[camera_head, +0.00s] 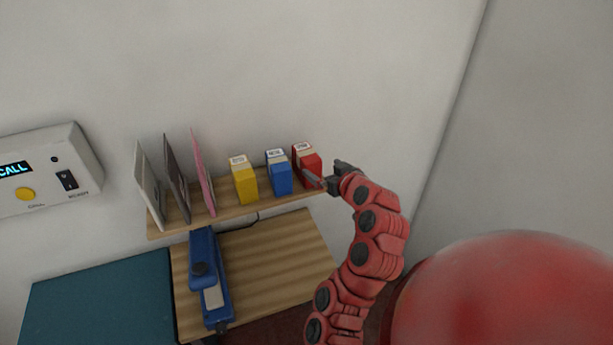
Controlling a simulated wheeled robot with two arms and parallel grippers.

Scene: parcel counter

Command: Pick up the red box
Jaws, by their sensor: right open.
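The red box (307,163) stands upright at the right end of a narrow wooden wall shelf (232,212). It has a pale label on its upper part. My right gripper (325,179) is open at the box's right front side, with a finger in front of the box's lower right part. I cannot tell whether the fingers touch the box. The lower right of the box is partly hidden by the gripper. My left gripper is not in view.
A blue box (279,176) stands close to the left of the red box, then a yellow box (244,182). Several thin upright panels, one pink (203,174), fill the shelf's left end. Below are a wooden surface (270,265), a blue tool (207,275) and a teal mat (100,305).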

